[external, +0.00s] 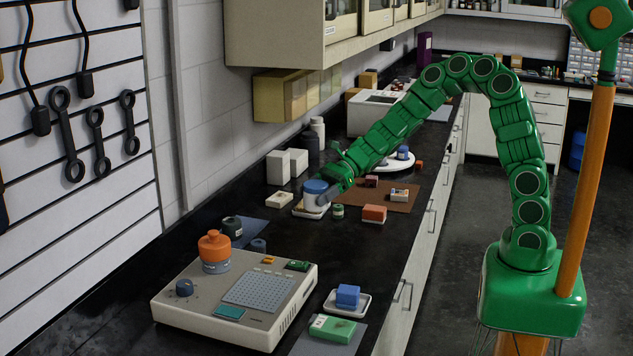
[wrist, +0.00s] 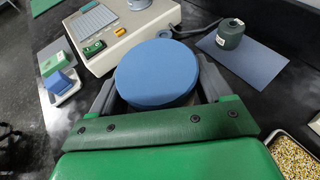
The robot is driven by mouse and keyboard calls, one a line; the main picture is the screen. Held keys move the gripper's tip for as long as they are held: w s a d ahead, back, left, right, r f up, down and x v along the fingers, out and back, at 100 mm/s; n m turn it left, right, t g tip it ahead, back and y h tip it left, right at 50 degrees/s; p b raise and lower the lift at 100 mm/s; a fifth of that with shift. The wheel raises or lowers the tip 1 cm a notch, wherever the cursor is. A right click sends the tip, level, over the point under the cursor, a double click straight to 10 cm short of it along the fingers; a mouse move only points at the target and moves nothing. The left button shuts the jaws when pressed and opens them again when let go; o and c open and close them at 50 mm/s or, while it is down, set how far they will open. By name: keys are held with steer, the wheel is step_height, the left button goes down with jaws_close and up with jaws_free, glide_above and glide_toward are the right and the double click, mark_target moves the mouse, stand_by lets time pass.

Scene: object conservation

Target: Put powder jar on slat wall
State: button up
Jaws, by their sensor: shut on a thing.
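The powder jar (external: 315,188) is a pale jar with a wide blue lid. It is upright over a small white tray (external: 300,212) on the black counter; I cannot tell whether it touches the tray. My gripper (external: 332,184) is shut on the jar from its right side. In the wrist view the blue lid (wrist: 157,70) sits between the two grey fingers of my gripper (wrist: 157,88) and hides most of the jar body. The white slat wall (external: 115,205) stands at the far left, well away from the jar, with dark wrenches and cords hanging on it.
A beige instrument (external: 240,310) with an orange-topped jar (external: 214,250) stands at the front. A dark bottle (external: 232,228) is on a blue mat. White boxes (external: 279,167) stand behind the jar. The wall cabinets (external: 300,35) overhang the counter. A brown mat (external: 395,192) with small blocks lies to the right.

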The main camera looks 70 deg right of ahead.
steer(key=w+f, duration=0.4)
steer(key=w, duration=0.1)
steer(key=w+a+f, duration=0.1)
steer(key=w+f, duration=0.1)
steer(key=shift+w+a+f, duration=0.1)
steer(key=shift+w, duration=0.1)
steer(key=shift+w+a+f, duration=0.15)
steer(key=shift+w+f, duration=0.65)
steer(key=shift+f, duration=1.55)
steer(key=shift+f, duration=0.15)
steer(key=o, duration=1.1)
